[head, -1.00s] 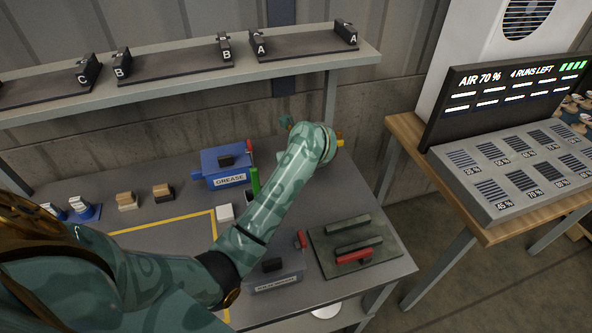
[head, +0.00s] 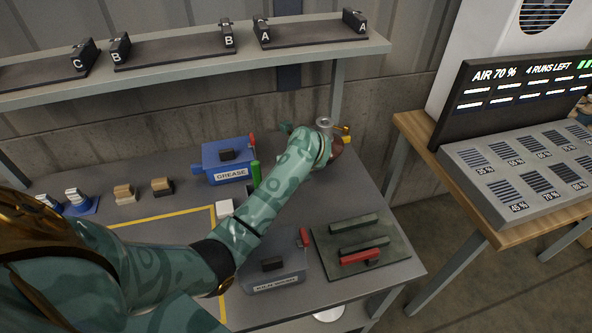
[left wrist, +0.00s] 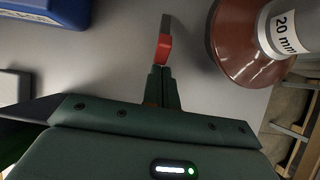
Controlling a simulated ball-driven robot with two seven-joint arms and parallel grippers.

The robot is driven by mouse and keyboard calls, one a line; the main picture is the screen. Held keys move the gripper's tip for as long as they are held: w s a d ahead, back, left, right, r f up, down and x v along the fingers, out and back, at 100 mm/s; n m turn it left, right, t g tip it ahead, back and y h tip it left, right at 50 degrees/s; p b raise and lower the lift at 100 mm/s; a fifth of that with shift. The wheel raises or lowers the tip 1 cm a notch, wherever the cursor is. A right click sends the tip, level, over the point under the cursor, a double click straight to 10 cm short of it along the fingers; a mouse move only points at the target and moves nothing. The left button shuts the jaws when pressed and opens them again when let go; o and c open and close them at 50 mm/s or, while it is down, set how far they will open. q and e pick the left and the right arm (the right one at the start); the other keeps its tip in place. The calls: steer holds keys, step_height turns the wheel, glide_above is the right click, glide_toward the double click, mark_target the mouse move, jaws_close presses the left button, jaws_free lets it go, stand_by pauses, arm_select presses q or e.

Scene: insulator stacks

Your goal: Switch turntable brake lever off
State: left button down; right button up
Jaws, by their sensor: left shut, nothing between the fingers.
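My left gripper (left wrist: 163,75) is shut with nothing between its fingers. A red lever grip (left wrist: 163,47) on a grey metal bar (left wrist: 167,22) is just beyond the fingertips in the left wrist view; I cannot tell whether they touch. To its right is a brown insulator disc (left wrist: 233,60) with a white "20 mm" band (left wrist: 285,22). In the head view my left arm reaches to the back right of the bench, and its hand hides the fingers and the red grip. The insulator's brown edge (head: 337,147) shows beside the hand. My right gripper is not in view.
A blue grease box (head: 228,176) with a red lever (head: 252,141) stands behind my forearm. A grey box (head: 272,282) with another red lever (head: 303,237) is in front. A dark tray (head: 392,255) with bars lies at the right. A shelf (head: 190,62) spans the back.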

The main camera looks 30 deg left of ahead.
arm_select(q)
steer(key=shift+r+h, duration=0.25)
steer(key=shift+h, duration=0.05)
steer(key=shift+w+a+r+g+p, duration=0.1)
steer(key=shift+a+r+g+p, duration=0.1)
steer(key=shift+g+p, duration=0.25)
steer(key=shift+w+r+h, duration=0.1)
steer(key=shift+r+h, duration=0.1)
steer(key=shift+h, duration=0.1)
steer(key=shift+w+a+r+g+h+p, duration=0.35)
steer(key=shift+r+g+h+p, duration=0.25)
steer(key=shift+p, duration=0.3)
steer(key=shift+w+a+r+g+h, duration=0.2)
steer(key=shift+r+g+h, duration=0.1)
steer(key=shift+h, duration=0.1)
steer(key=shift+w+a+r+g+h, duration=0.35)
steer(key=shift+a+g+h, duration=0.1)
steer(key=shift+h, duration=0.15)
steer(key=shift+w+a+r+b, duration=0.25)
steer(key=shift+w+a+b, duration=0.25)
steer(key=shift+a, duration=0.15)
steer(key=shift+r, duration=0.2)
